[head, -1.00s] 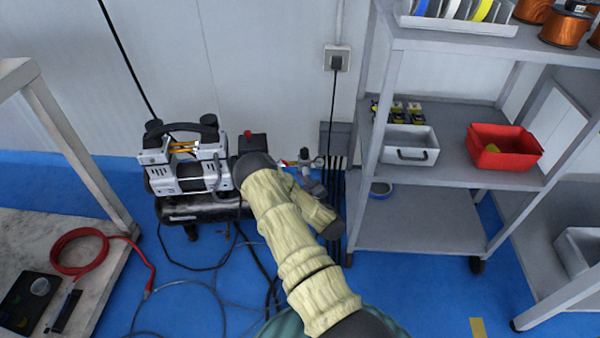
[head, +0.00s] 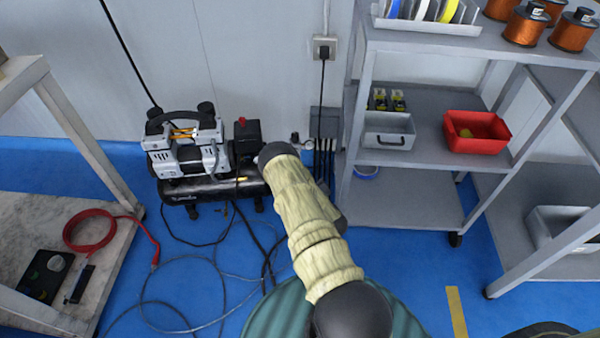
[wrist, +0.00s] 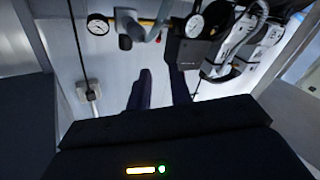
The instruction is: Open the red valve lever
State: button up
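The red valve lever cannot be made out now; my arm covers part of the fittings beside the compressor in the head view. A small gauge (head: 308,143) shows just past my arm there. In the wrist view, a gauge (wrist: 97,25) and a grey pipe fitting (wrist: 128,27) with a brass-coloured part lie beyond my fingers, near the top. My gripper (wrist: 161,72) shows two dark fingers with a gap between them, empty and apart from the fittings. In the head view my gripper is hidden behind my arm.
The compressor (head: 185,150) stands on the blue floor by the wall; it also shows in the wrist view (wrist: 235,40). Hoses and cables (head: 190,285) lie on the floor. A grey shelf unit (head: 410,205) stands right, a workbench (head: 30,225) left. A wall socket (head: 324,48) is behind.

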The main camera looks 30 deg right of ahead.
jog(key=shift+s+a, duration=0.1)
jog(key=shift+s, duration=0.2)
